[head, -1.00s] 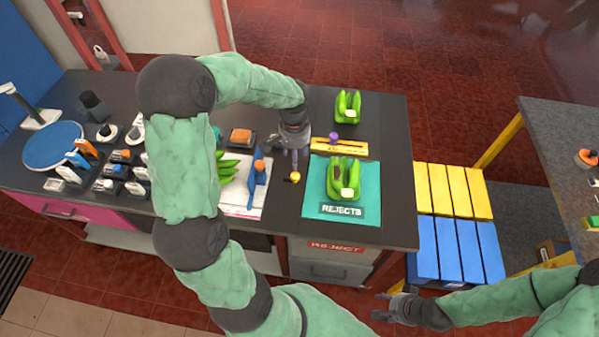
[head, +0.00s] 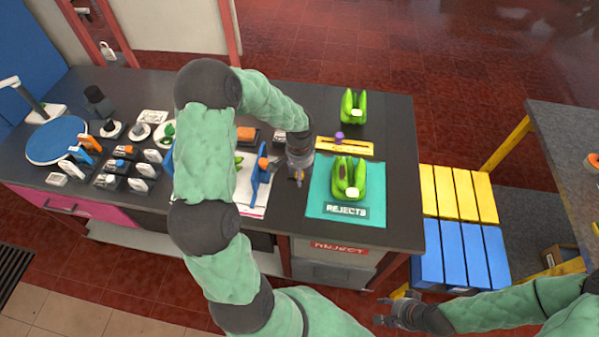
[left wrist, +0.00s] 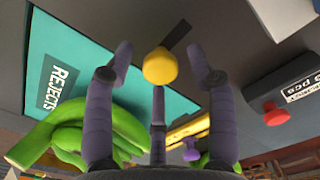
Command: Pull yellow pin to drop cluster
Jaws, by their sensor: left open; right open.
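The yellow pin (left wrist: 160,66) shows its round knob between the spread fingers of my left gripper (left wrist: 155,75) in the left wrist view. The fingers look apart from the knob. In the head view my left gripper (head: 297,175) points down over the bench and largely hides the pin. A green banana-like cluster (head: 239,160) is mostly hidden behind my left arm, left of a blue stand (head: 261,178). Another green cluster (head: 342,184) lies on the teal REJECTS mat (head: 318,207). My right gripper (head: 388,314) is open and empty, low at the front.
A third green cluster (head: 347,112) sits at the back of the bench. A yellow plate (head: 357,149) carries a purple knob (head: 339,136). Small devices and a blue disc (head: 57,150) crowd the left. Yellow and blue slats (head: 452,250) stand right of the bench.

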